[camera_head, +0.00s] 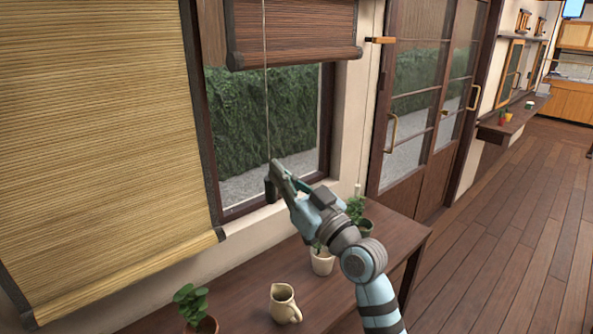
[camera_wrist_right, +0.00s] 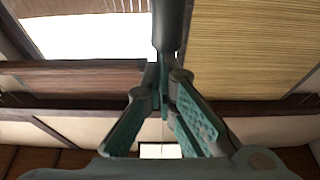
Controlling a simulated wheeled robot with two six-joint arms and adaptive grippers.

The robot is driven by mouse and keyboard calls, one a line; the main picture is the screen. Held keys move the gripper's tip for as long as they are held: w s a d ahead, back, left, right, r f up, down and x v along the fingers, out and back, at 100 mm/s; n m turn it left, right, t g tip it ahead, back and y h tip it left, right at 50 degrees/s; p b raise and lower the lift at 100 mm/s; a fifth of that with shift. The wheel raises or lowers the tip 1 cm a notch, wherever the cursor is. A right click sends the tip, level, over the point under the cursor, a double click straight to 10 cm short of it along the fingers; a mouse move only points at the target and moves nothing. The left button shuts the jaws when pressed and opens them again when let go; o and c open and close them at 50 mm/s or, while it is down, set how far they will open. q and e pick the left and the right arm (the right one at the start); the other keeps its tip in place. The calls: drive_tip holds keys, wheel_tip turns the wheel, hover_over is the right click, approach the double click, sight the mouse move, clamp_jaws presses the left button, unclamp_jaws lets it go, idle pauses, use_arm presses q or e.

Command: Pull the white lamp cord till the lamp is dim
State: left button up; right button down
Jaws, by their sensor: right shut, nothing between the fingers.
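No lamp and no clearly white cord show in these views. A thin pale grey cord (camera_head: 266,100) hangs in front of the window blind and runs down to my right gripper (camera_head: 272,184). My right gripper is shut, in front of the lower window, with its fingertips at the cord's lower end. I cannot tell whether they touch it. In the right wrist view the gripper (camera_wrist_right: 168,72) has its fingers together beside a dark upright rod-like piece, which I cannot identify. My left gripper is out of view.
Below my right arm is a brown wooden table (camera_head: 245,292) with a cream jug (camera_head: 284,304), a potted plant (camera_head: 196,308) and a white pot (camera_head: 321,262). A straw blind (camera_head: 100,130) hangs at left and a raised brown blind (camera_head: 290,28) above the window. Open wooden floor (camera_head: 490,250) lies at right.

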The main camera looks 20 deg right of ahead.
wheel_tip(320, 180, up, 5)
drive_tip(key=p, duration=0.3)
drive_tip(key=f+b+v, duration=0.1)
drive_tip(key=v, duration=0.9)
drive_tip(key=shift+f, duration=0.15)
drive_tip(key=shift+a, duration=0.1)
idle(0.7)
